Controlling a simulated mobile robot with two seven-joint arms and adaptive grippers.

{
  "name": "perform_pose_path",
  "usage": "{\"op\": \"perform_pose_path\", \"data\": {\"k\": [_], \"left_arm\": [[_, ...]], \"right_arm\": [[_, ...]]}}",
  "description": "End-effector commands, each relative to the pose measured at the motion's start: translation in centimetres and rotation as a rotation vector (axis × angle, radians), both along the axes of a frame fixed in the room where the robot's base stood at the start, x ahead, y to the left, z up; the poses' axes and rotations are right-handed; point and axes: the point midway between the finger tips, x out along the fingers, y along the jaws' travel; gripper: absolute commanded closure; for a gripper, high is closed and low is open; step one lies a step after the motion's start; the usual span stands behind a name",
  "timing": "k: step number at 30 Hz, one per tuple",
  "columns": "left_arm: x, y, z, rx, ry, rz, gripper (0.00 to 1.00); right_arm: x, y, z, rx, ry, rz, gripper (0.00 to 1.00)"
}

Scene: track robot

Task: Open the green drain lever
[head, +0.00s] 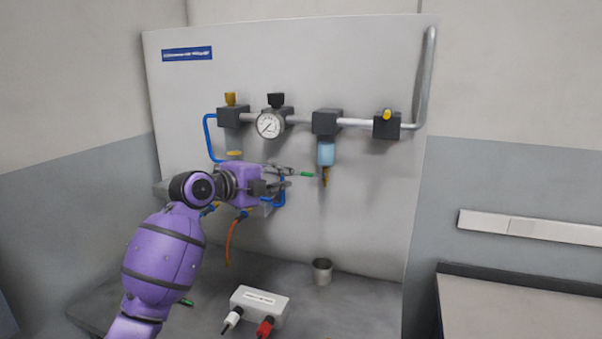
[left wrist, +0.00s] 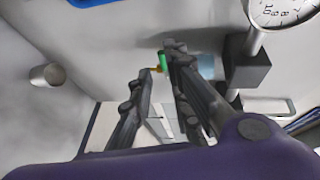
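The green drain lever (head: 306,174) sticks out to the left from the brass drain fitting (head: 325,176) under the pale blue filter bowl (head: 326,153). It lies roughly level. My left gripper (head: 291,178) is just left of the lever, with its fingers pointing right towards it. In the left wrist view the fingers (left wrist: 160,62) are apart, and the green lever (left wrist: 163,60) shows at their tips, close to the right-hand finger. I cannot tell whether a finger touches it. My right gripper is not in view.
A metal cup (head: 322,271) stands on the bench below the drain. A pressure gauge (head: 270,125) and a pipe with valve blocks run above. Blue hoses are close around my left gripper. A white box (head: 260,304) with plugs lies in front.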

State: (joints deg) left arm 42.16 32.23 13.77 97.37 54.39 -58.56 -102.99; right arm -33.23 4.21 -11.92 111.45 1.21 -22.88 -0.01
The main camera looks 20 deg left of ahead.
Motion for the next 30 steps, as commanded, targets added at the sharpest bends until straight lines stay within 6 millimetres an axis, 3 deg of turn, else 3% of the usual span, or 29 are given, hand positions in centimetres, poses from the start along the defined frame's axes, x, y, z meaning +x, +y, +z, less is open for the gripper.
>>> {"op": "perform_pose_path", "data": {"k": [8,18,28,30], "left_arm": [[3.0,-1.5,-0.3,-0.004,-0.002,-0.003,0.83],[6.6,-3.1,-1.1,-0.002,-0.002,-0.001,0.83],[6.9,-3.2,-1.5,0.001,0.000,-0.001,0.83],[6.9,-3.2,-1.5,0.001,0.000,-0.001,0.93]], "right_arm": [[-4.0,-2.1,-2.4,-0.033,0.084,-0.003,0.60],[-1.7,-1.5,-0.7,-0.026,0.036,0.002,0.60],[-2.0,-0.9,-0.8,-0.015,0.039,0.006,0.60],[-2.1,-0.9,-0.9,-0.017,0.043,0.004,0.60]]}}
